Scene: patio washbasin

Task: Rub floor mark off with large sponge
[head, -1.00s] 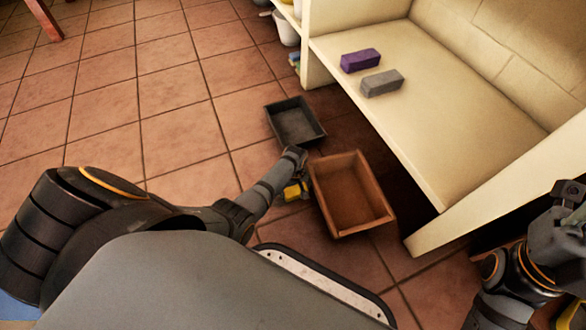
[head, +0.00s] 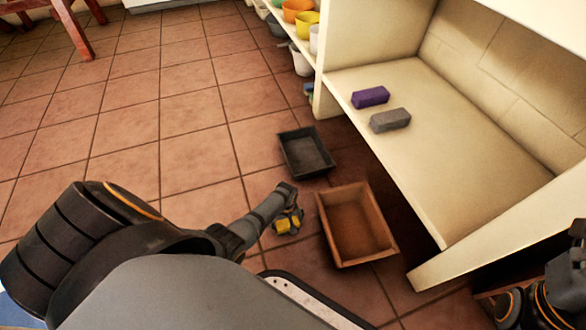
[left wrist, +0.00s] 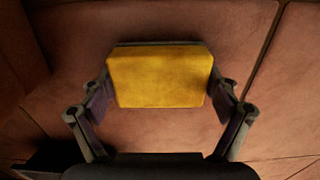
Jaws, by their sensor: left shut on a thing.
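A yellow sponge (left wrist: 160,77) is held between the two fingers of my left gripper (left wrist: 158,88) in the left wrist view, with tiled floor behind it. In the head view, my left gripper (head: 291,220) reaches down close to the floor, just left of a brown wooden box, and part of the yellow sponge (head: 283,227) shows there. I cannot tell whether the sponge touches the floor. No floor mark can be made out in either view. Only links of my right arm show at the right edge of the head view.
The brown box (head: 391,235) and a dark tray (head: 289,160) stand on the floor beside a cream bench (head: 420,155). A purple block (head: 370,97) and a grey block (head: 390,120) lie on the bench. Several pots stand on shelves behind.

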